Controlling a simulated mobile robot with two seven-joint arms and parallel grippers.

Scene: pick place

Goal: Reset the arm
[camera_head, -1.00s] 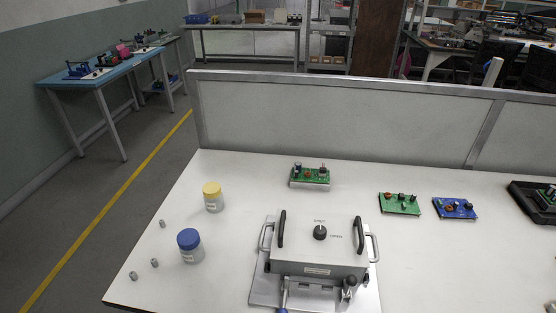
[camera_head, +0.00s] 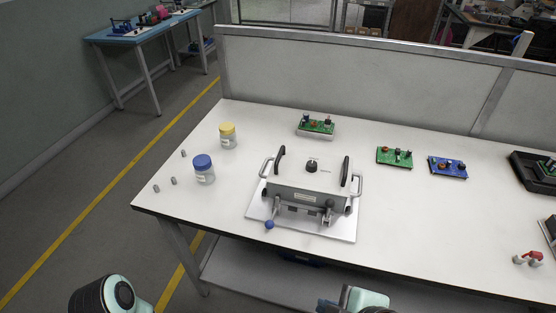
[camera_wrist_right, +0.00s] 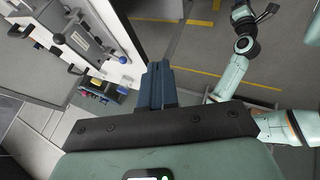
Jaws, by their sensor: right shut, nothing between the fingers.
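My right gripper (camera_wrist_right: 159,68) shows in the right wrist view with its dark fingers together and nothing between them. It points over the floor beside the table, apart from any object. In the head view, part of my right arm shows at the bottom edge, in front of the table. My left arm shows at the lower left of the head view and at the upper right of the wrist view. A dark end part of it shows there, too small to tell its jaw state.
The white table (camera_head: 400,220) holds a grey lidded fixture (camera_head: 310,205), a blue-lidded jar (camera_head: 204,172), a yellow-lidded jar (camera_head: 228,138), a green circuit board (camera_head: 316,127), a blue board (camera_head: 448,168) and small metal cylinders. A grey partition (camera_head: 360,85) stands behind. Open floor lies left.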

